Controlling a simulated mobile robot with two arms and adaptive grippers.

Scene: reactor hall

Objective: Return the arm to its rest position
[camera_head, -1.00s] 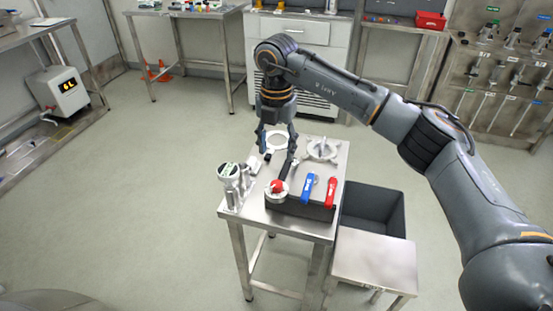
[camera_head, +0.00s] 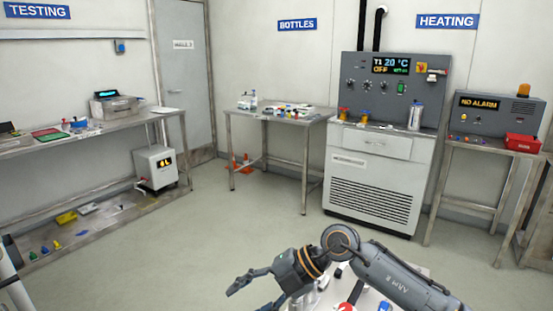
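My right arm comes in from the lower right in the head view. Its gripper (camera_head: 252,297) points to the lower left, with its two fingers spread apart. I see nothing between the fingers, though the lower finger is partly cut off by the bottom edge. The gripper is above and to the left of the small worktable (camera_head: 422,270), which is mostly hidden by the arm and the bottom edge. My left gripper is not in view.
A bottles table (camera_head: 318,118) with small items stands at the back. The heating unit (camera_head: 380,180) is right of it, then an alarm box (camera_head: 495,115) and a red bin (camera_head: 522,143). A testing bench (camera_head: 100,140) is at left. The middle floor is clear.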

